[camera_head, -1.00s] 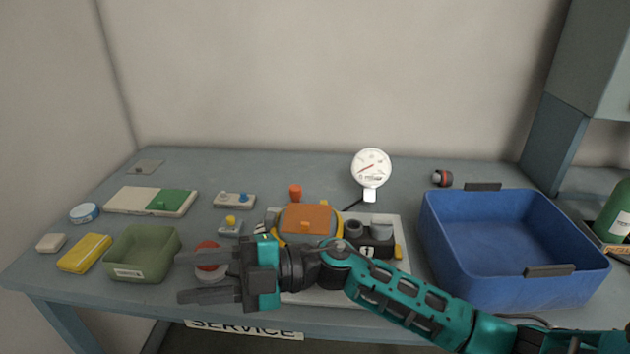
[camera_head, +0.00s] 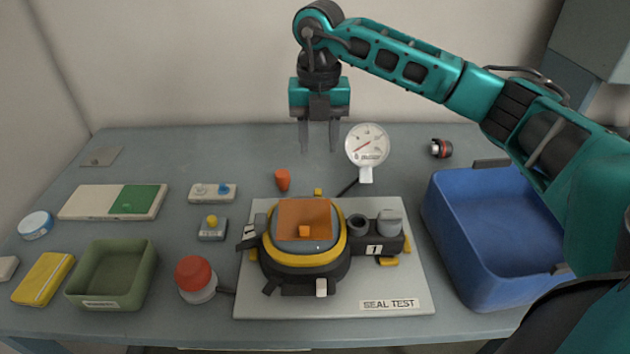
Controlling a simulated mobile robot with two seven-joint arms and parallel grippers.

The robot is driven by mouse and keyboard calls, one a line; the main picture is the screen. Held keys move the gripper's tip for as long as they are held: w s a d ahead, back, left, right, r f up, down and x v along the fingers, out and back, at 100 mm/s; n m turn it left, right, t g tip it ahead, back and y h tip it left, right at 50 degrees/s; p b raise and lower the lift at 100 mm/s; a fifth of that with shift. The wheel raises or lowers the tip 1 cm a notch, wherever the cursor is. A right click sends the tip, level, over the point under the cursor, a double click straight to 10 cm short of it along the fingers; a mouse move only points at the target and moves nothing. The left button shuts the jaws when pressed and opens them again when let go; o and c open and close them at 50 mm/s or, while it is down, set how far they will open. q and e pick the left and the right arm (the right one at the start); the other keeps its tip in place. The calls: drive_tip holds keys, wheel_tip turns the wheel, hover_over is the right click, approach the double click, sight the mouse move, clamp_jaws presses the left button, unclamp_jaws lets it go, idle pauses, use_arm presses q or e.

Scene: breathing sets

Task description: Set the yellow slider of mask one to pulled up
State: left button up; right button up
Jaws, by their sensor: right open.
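Mask one (camera_head: 303,267), black with a yellow ring and an orange top plate, lies on the pale SEAL TEST board (camera_head: 270,308). A black block (camera_head: 377,240) with a label "1" adjoins its right side. Small yellow pieces show on or by it: one at the block's lower front (camera_head: 388,262), one at its right end (camera_head: 408,244) and one behind the ring (camera_head: 318,192). I cannot tell for sure which is the slider, or its setting. My right gripper (camera_head: 318,148) is open and empty, pointing down above the table behind the mask, apart from it. My left gripper is out of view.
A white dial gauge (camera_head: 367,147) stands close right of my right gripper. An orange cone (camera_head: 283,180) stands behind the mask. A blue bin (camera_head: 433,235) is to the right, a red button (camera_head: 195,273) and green tray (camera_head: 75,292) to the left.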

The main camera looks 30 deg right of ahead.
sight(318, 191)
wheel_tip(318, 191, down, 12)
drive_tip(key=shift+a+r, duration=0.1)
drive_tip(key=shift+r, duration=0.1)
clamp_jaws()
idle(0.5)
